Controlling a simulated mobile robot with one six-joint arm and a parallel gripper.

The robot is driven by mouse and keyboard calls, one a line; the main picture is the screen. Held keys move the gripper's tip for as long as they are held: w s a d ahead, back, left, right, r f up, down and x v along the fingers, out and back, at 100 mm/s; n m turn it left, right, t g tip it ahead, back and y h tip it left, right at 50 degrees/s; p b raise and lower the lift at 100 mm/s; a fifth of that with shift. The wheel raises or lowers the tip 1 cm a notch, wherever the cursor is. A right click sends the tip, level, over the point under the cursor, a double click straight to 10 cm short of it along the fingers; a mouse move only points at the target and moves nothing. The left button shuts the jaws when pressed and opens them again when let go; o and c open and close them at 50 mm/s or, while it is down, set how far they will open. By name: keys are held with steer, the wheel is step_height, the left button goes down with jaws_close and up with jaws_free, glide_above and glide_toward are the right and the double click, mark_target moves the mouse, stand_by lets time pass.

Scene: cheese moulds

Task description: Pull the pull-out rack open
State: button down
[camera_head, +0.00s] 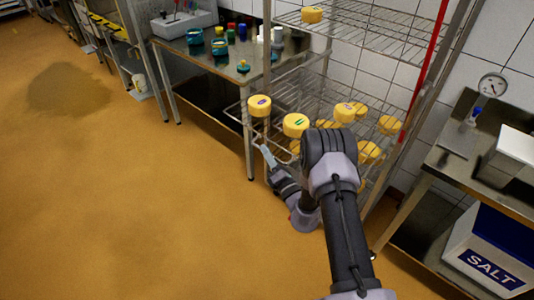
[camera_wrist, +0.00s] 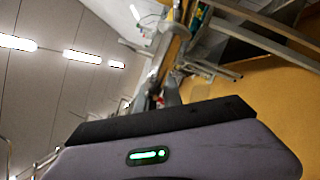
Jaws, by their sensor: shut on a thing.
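The pull-out rack (camera_head: 285,80) is a wire shelf in a metal shelving unit in the head view. It carries several yellow cheeses, among them one with a purple mark (camera_head: 259,105) and one with a green mark (camera_head: 295,125). Its front part sticks out past the unit's near post. My gripper (camera_head: 265,154) is low at the rack's front edge, shut on what looks like the rack's front bar or handle. The exact contact is too small to make out. In the wrist view my gripper's dark body fills the lower part; its fingertips and the rack are not clear.
A steel table (camera_head: 200,50) with coloured pots stands to the left of the unit. On the right are a steel bench (camera_head: 440,160) and a SALT box (camera_head: 490,258). An upper wire shelf (camera_head: 370,30) is above the rack. The brown floor (camera_head: 120,200) at left is clear.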

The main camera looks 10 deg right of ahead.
steer(key=shift+r, duration=0.1)
steer(key=c, duration=1.5)
jaws_free()
steer(key=p+v, duration=0.8)
steer(key=v, duration=0.9)
steer(key=shift+s, duration=0.2)
